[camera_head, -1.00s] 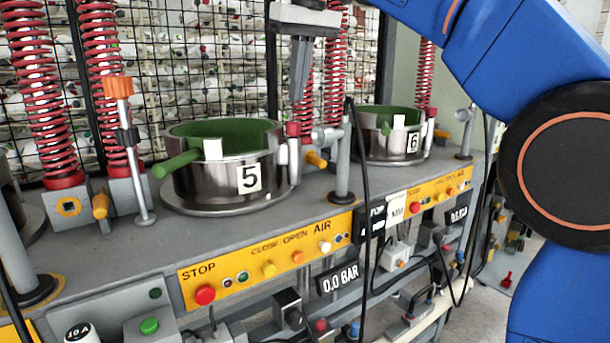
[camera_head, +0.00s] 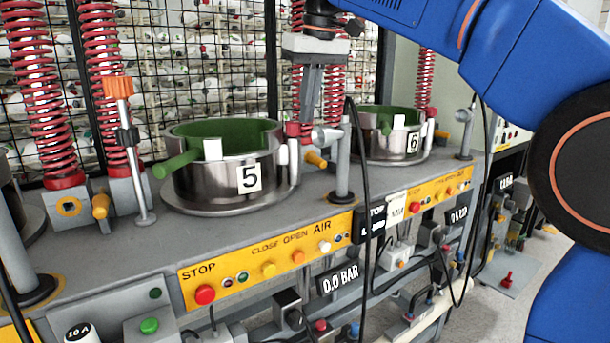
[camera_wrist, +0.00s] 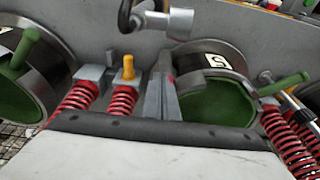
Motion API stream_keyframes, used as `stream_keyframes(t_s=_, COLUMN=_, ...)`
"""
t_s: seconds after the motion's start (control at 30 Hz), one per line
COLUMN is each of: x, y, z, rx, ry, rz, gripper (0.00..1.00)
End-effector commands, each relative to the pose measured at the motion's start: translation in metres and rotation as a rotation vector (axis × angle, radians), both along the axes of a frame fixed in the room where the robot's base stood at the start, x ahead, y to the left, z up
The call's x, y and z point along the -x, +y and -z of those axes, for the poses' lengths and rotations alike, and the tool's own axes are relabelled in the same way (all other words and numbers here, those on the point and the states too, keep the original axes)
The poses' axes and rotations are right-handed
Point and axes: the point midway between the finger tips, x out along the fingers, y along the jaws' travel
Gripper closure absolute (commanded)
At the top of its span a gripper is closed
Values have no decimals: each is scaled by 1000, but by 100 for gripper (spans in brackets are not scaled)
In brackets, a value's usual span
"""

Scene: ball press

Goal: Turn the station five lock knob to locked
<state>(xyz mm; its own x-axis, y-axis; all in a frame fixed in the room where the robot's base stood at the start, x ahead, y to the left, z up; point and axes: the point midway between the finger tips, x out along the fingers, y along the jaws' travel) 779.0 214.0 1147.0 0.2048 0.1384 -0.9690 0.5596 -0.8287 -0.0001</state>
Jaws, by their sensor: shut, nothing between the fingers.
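The station five pot (camera_head: 235,180) is a steel ring with a green inside and a "5" label; it also shows in the wrist view (camera_wrist: 212,75). A yellow-orange knob (camera_head: 316,159) sticks out of a grey block just right of the pot. It also shows in the wrist view (camera_wrist: 128,68), upright in that picture. No lettering shows on it, so I cannot tell if it is the lock knob or which way it is set. My gripper (camera_head: 307,121) points down, shut and empty, above and close to that knob. Its fingers (camera_wrist: 163,58) lie between knob and pot in the wrist view.
A grey post with a clamp (camera_head: 341,150) and a black cable (camera_head: 362,180) stand right of the knob. Red springs (camera_head: 332,90) rise behind my gripper. The yellow button panel (camera_head: 265,262) runs along the front.

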Motion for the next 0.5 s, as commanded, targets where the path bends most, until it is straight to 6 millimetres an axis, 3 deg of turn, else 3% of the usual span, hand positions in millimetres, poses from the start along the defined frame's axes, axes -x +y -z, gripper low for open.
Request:
stream_keyframes(t_s=0.2, x=0, y=0, z=11, rx=1, ry=1, rz=0, gripper=100)
stream_keyframes(t_s=0.5, x=0, y=0, z=13, rx=0, ry=0, rz=0, gripper=100)
